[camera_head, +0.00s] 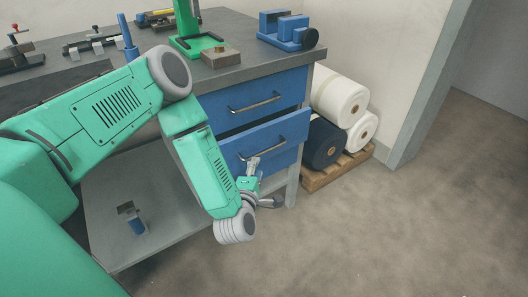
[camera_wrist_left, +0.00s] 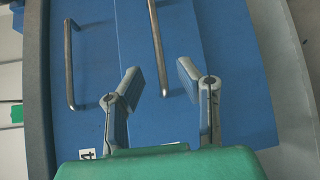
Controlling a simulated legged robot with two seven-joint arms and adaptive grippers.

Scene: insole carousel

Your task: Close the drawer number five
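The lower blue drawer (camera_head: 279,137) under the workbench stands pulled out, with a dark gap above its front. Its number is not readable. Its metal handle (camera_head: 262,149) also shows in the left wrist view (camera_wrist_left: 158,45). The upper blue drawer (camera_head: 277,88) sits back in the bench; a label reading 4 (camera_wrist_left: 88,154) shows in the left wrist view on the side of its handle (camera_wrist_left: 69,65). My left gripper (camera_head: 268,180) is by the lower drawer's front, below the handle. Its fingers (camera_wrist_left: 160,78) are spread and empty. My right gripper is not in view.
The bench top (camera_head: 233,71) carries a green press stand (camera_head: 188,28) and a blue device (camera_head: 284,30). White and dark rolls (camera_head: 325,143) lie on a wooden pallet (camera_head: 338,169) right of the drawers. A low grey shelf (camera_head: 108,250) is under the bench. The floor in front is clear.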

